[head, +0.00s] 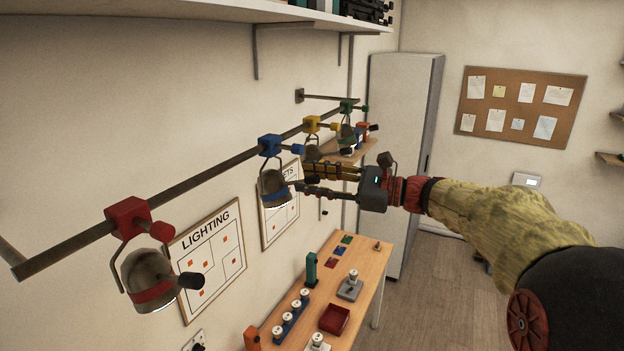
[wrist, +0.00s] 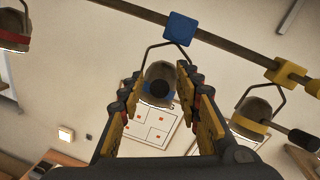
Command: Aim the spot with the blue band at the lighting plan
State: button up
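The spot with the blue band (head: 273,188) hangs in a bracket from the blue clamp (head: 270,146) on the wall rail. Its open end faces mostly down, toward the lower left. The lighting plan (head: 208,262) is on the wall to its lower left, between the red and blue spots. My gripper (head: 303,182) is open, its fingertips at the blue spot's right side. In the wrist view the same spot (wrist: 152,72) shows between the spread fingers, its dark rear knob (wrist: 158,88) toward me. I cannot tell whether a finger touches it.
The red-banded spot (head: 150,278) hangs nearer on the rail (head: 205,182); yellow and green clamps (head: 312,124) sit farther along, close to my fingers. A second plan (head: 282,218) hangs behind the blue spot. A workbench (head: 362,275) with small parts stands below. A shelf is overhead.

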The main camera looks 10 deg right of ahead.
jog(key=shift+c, duration=1.2)
grip_shut()
